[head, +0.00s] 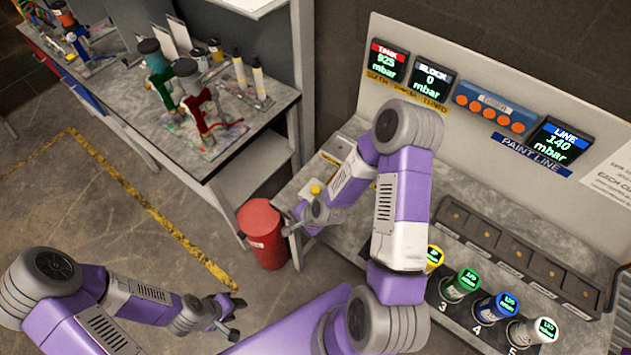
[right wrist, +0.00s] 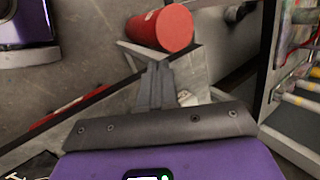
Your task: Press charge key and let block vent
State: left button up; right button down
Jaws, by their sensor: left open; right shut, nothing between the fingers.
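The block readout (head: 432,82) on the back panel shows 0 mbar. The tank readout (head: 387,62) shows 925 mbar and the line readout (head: 560,143) shows 140 mbar. A small yellow button (head: 316,188) sits at the bench's left end, beside my right forearm; I cannot read any label to tell whether it is the charge key. My right gripper (head: 290,230) is shut and empty, just off the bench's left edge, above a red bin. Its closed fingers (right wrist: 155,85) also show in the right wrist view. My left gripper (head: 232,318) is open and empty over the floor.
The red bin (head: 263,234) stands on the floor and also shows in the right wrist view (right wrist: 168,28). Several capped cups (head: 462,285) and a dark slotted rack (head: 520,255) occupy the bench's right side. A cluttered side table (head: 150,130) stands at left. My right arm covers the bench's middle.

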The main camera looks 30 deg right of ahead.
jog(key=w+d+r+m+t+h, duration=0.2)
jog(key=w+d+r+m+t, duration=0.2)
jog(key=w+d+r+m, duration=0.4)
jog(key=d+m, duration=0.3)
jog(key=d, duration=0.1)
jog(key=shift+w+d+r+m+h, duration=0.2)
jog(key=shift+r+m+h, duration=0.1)
jog(key=shift+r+h, duration=0.1)
jog(key=shift+a+f, duration=0.1)
jog(key=b, duration=0.6)
send_over(316, 192)
notch_tip(316, 192, down, 7)
jog(key=shift+f, duration=0.2)
jog(key=shift+f+b, duration=0.45)
jog(key=shift+f, duration=0.25)
jog(key=shift+f+b, duration=0.4)
jog(key=shift+b, duration=0.05)
